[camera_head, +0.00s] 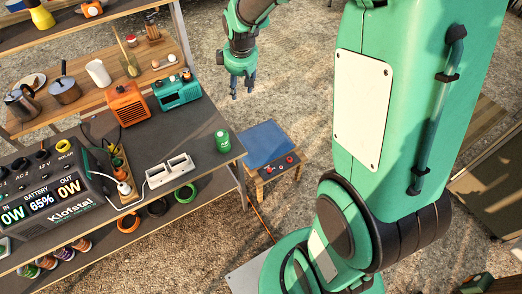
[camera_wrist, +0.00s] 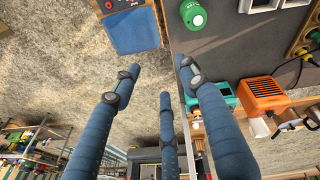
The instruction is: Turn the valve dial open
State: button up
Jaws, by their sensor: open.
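My gripper (camera_head: 244,88) hangs from the green arm at the top of the head view, in the air beyond the workbench's right end. In the wrist view its three blue fingers (camera_wrist: 160,78) are spread apart with nothing between them. A low wooden stand with a blue top (camera_head: 264,145) carries a dark panel with red knobs (camera_head: 278,168) at its front; my gripper is apart from it. The stand's blue top also shows in the wrist view (camera_wrist: 132,32). I cannot tell for certain which part is the valve dial.
A green can (camera_head: 222,141) stands near the bench's right corner. An orange box (camera_head: 128,104), a teal radio (camera_head: 179,91), white sockets (camera_head: 169,170) and a power station (camera_head: 45,195) are on the bench. Gravel (camera_head: 285,75) around the stand is mostly clear. An orange hose lies below.

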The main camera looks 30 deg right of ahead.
jog(key=w+d+f+n, duration=0.1)
jog(key=w+d+f, duration=0.15)
jog(key=f, duration=0.35)
jog(key=w+d+f+n, duration=0.1)
jog(key=w+d+f, duration=0.1)
jog(key=w+f, duration=0.25)
jog(key=n+g+p, duration=0.3)
jog(key=n, duration=0.3)
send_over(270, 169)
notch_tip(270, 169, down, 48)
jog(key=shift+f+y, duration=0.25)
jog(key=shift+y, duration=0.05)
jog(key=shift+w+a+f, duration=0.1)
jog(key=shift+f+b, duration=1.35)
jog(key=shift+f, duration=5.45)
